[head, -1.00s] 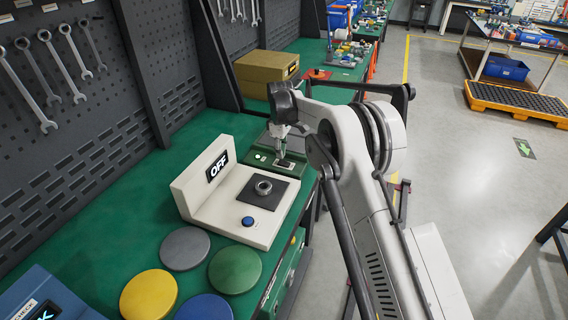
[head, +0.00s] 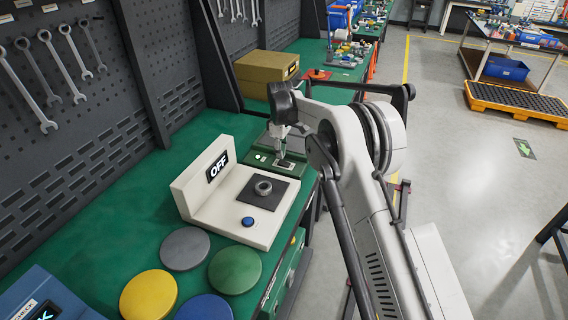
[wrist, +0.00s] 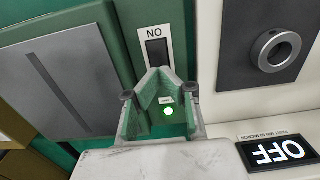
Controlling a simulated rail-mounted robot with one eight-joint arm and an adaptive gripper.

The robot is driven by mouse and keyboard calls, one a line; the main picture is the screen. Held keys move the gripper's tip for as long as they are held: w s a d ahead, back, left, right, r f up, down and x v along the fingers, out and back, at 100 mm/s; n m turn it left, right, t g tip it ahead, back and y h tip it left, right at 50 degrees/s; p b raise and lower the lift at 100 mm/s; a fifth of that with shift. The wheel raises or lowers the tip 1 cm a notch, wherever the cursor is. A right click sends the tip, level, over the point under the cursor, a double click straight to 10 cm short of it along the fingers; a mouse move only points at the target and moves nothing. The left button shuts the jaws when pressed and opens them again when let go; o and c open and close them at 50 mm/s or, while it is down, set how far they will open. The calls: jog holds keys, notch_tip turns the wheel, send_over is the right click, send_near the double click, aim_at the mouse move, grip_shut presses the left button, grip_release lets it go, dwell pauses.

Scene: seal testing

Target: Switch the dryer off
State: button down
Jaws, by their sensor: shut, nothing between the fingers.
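A green unit (head: 258,158) stands on the bench behind the white tester and looks like the dryer. On its top is a dark switch (head: 285,164) on a pale plate, with green lights to its left. In the wrist view the switch (wrist: 157,51) has a label that reads "NO", perhaps "ON" upside down. My gripper (head: 281,155) is shut and empty, pointing down over the switch. In the wrist view its fingertips (wrist: 159,72) overlap the switch's near edge; I cannot tell whether they touch it.
The white tester (head: 222,195) stands close beside the unit, with an "OFF" display (head: 217,166), a metal ring (head: 263,187) and a blue button (head: 248,221). Colored discs (head: 149,295) lie in front. A gold box (head: 264,70) stands behind. Wrenches hang on the pegboard.

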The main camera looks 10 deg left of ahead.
aim_at(281, 162)
jog(key=shift+f+b, duration=0.9)
jog(key=shift+f, duration=0.45)
dwell(0.7)
jog(key=shift+r, duration=0.15)
jog(key=shift+r+p, duration=0.9)
jog(key=shift+r, duration=2.5)
jog(key=shift+r, duration=0.1)
jog(key=s+d+r+m+t, duration=0.1)
jog(key=s+d+r+m, duration=0.3)
jog(key=d+r, duration=0.65)
jog(key=s+d+r+m+t, duration=0.2)
jog(key=s+d+r, duration=0.5)
jog(key=d+r, duration=0.3)
jog(key=s+d+r+m+t, duration=0.1)
jog(key=s+d+r+m, duration=0.15)
jog(key=s+d, duration=0.65)
jog(key=s+d+r+m+t, duration=0.15)
jog(key=s+d+m, duration=0.25)
jog(key=s, duration=0.8)
jog(key=s+d+f+m+t, duration=0.1)
jog(key=s+d+f, duration=0.1)
jog(key=s, duration=0.5)
jog(key=s+d+f+m+b, duration=0.1)
jog(key=s+d+f+m, duration=0.1)
jog(key=s+f, duration=0.3)
jog(key=shift+s+d+t, duration=0.35)
jog(key=shift+s+d, duration=0.45)
jog(key=shift+s, duration=0.4)
